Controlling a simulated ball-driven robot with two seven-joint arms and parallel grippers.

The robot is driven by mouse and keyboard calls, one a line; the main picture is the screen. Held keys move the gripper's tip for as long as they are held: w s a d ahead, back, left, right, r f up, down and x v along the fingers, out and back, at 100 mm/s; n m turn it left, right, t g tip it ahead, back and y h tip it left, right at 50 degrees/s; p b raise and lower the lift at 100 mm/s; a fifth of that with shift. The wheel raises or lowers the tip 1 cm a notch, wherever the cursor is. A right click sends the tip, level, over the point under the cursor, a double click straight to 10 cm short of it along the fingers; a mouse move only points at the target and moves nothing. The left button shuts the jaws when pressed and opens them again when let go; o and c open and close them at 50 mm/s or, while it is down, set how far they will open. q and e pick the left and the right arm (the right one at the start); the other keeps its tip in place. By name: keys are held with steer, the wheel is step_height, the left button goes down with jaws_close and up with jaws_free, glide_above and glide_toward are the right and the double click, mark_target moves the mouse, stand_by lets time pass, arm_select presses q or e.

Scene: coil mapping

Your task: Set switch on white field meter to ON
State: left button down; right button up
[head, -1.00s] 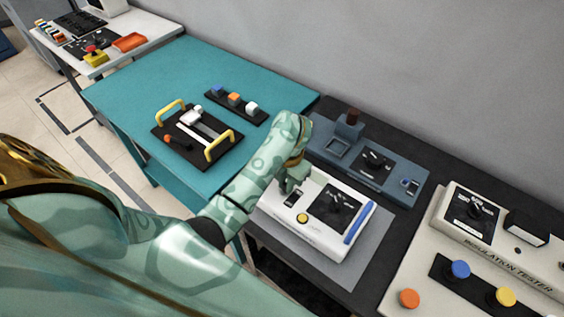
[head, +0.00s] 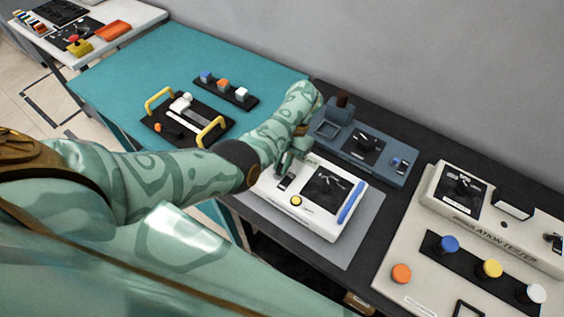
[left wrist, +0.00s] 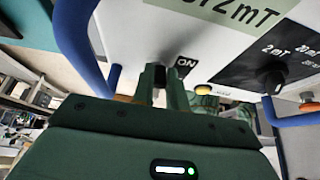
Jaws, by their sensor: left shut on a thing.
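The white field meter (head: 318,228) lies on a grey mat, with a black dial panel (head: 326,190), a yellow button (head: 296,200) and blue side handles. A small dark switch plate (head: 285,183) is at its left part. My left gripper (head: 284,164) is over the meter by that plate. In the left wrist view, its green fingers (left wrist: 164,88) are closed around the dark switch (left wrist: 159,76), beside the ON label (left wrist: 186,63). The fingers hide most of the switch, so I cannot tell its setting. My right gripper is not in view.
A blue-grey device (head: 352,150) stands close behind the meter. The beige insulation tester (head: 500,225) is to the right. On the teal table (head: 165,65) at left are a black tray with yellow handles (head: 212,132) and a strip of coloured knobs (head: 226,91).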

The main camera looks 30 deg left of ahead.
arm_select(q)
steer(key=c, duration=1.4)
jaws_free()
steer(key=v, duration=1.6)
steer(key=shift+w+p, duration=0.2)
steer(key=shift+p, duration=0.2)
steer(key=shift+d, duration=0.1)
